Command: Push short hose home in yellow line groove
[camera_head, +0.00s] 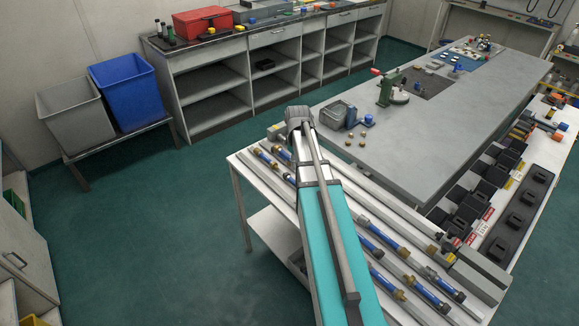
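A white table (240,163) carries grey rails with grooves between them. Several short blue hoses with brass and dark end fittings lie along these rails, such as a blue hose (381,232) right of my arm and another blue hose (430,296) nearer the front right. More short hoses (267,158) lie left of my arm. I cannot tell which groove is the yellow line, or whether any hose is fully seated. My turquoise arm reaches over the table and hides its middle. My gripper is hidden behind or below the arm's far end.
A long grey bench (400,150) stands behind the table, with a grey bin (336,115) and a green device (391,88) on it. Black holders (510,222) line the right. A blue bin (127,90) stands at left. The green floor (150,215) left is clear.

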